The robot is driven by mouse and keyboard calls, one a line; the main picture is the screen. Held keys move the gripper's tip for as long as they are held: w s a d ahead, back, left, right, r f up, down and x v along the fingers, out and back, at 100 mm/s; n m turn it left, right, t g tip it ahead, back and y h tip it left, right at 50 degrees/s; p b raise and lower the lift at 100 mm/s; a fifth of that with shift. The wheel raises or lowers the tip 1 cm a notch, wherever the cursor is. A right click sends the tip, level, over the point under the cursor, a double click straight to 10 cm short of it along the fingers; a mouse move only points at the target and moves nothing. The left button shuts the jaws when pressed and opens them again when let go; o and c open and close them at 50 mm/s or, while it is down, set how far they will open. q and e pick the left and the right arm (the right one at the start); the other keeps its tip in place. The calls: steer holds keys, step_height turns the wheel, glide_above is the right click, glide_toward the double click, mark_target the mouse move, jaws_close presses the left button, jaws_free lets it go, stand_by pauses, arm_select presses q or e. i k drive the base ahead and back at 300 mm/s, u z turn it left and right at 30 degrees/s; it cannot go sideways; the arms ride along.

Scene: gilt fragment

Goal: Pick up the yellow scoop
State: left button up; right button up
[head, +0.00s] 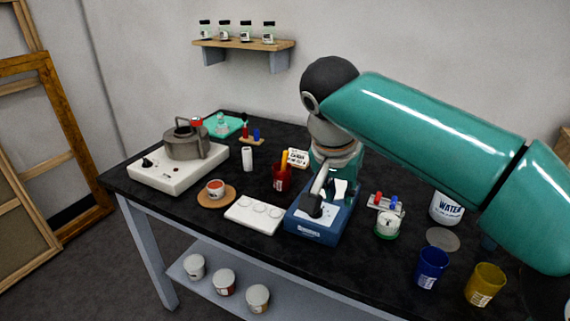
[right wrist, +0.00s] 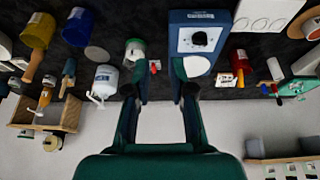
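A narrow yellow-orange handled piece (head: 285,158) stands in a dark red cup (head: 281,181) on the black bench. It looks like the yellow scoop, but I cannot make out a bowl. It also shows in the right wrist view, at the cup's mouth (right wrist: 240,78). My right gripper (right wrist: 158,78) is open and empty, its fingers spread apart. In the head view it hangs behind the blue balance (head: 307,232), to the right of the red cup and clear of it. My left gripper is not in view.
A hotplate (head: 170,178) with a grey pot stands at far left. A water container (head: 446,209), a blue cup (head: 431,268) and a yellow cup (head: 485,286) stand at right. My right arm covers the back right.

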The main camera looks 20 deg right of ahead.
mark_target(286, 153)
steer(key=i, duration=1.15)
steer(key=u, duration=0.05)
